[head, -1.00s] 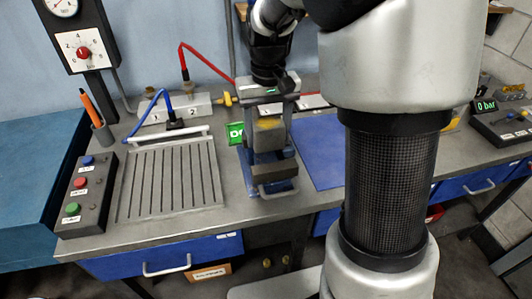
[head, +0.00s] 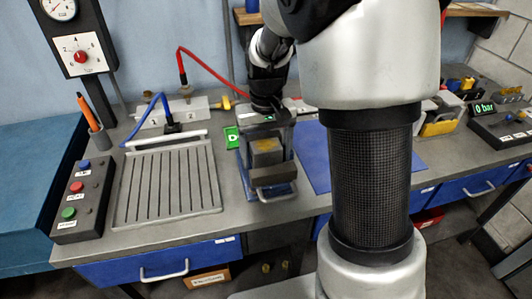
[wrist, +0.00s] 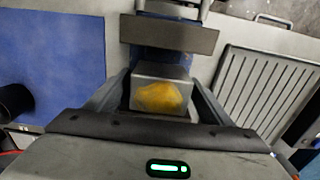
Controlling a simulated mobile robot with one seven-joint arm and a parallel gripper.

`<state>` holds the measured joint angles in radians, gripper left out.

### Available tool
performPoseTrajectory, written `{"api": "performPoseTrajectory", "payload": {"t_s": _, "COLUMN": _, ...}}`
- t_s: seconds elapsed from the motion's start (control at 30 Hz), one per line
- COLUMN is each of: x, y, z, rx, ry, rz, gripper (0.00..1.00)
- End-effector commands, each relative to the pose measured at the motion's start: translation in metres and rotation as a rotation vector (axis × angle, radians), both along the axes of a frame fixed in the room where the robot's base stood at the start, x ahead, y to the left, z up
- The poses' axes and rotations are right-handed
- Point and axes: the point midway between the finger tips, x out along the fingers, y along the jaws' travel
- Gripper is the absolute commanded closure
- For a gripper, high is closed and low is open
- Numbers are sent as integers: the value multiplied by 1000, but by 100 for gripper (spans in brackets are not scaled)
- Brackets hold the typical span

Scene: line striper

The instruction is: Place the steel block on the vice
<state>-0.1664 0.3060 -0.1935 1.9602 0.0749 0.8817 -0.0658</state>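The steel block (head: 266,153), grey with a yellow patch on its face, is at the vice in the head view. In the wrist view the block (wrist: 160,90) sits between the two fingers, which lie along its sides. My gripper (head: 266,128) points down over the vice and appears shut on the block. The vice (head: 276,192) has a blue body and a grey front jaw; its jaw bar (wrist: 168,34) shows just beyond the block in the wrist view. The block's underside is hidden, so I cannot tell whether it touches the vice.
A slotted tray (head: 170,185) and a button panel (head: 80,200) lie left of the vice. A blue mat (head: 312,165) lies right, partly behind my arm. Another yellow-marked grey piece (head: 440,125) stands farther right. Red and blue hoses run behind.

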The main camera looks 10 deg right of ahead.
Motion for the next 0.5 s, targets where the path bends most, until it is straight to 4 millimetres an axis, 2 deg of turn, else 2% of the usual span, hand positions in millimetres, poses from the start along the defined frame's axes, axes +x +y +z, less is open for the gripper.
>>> {"api": "performPoseTrajectory", "payload": {"t_s": 0.3, "x": 0, "y": 0, "z": 2, "rx": 0, "ry": 0, "rz": 0, "gripper": 23}}
{"api": "performPoseTrajectory", "payload": {"t_s": 0.4, "x": 1, "y": 0, "z": 9, "rx": 0, "ry": -2, "rz": 0, "gripper": 23}}
{"api": "performPoseTrajectory", "payload": {"t_s": 0.5, "x": 1, "y": 0, "z": 25, "rx": 0, "ry": -3, "rz": 0, "gripper": 23}}
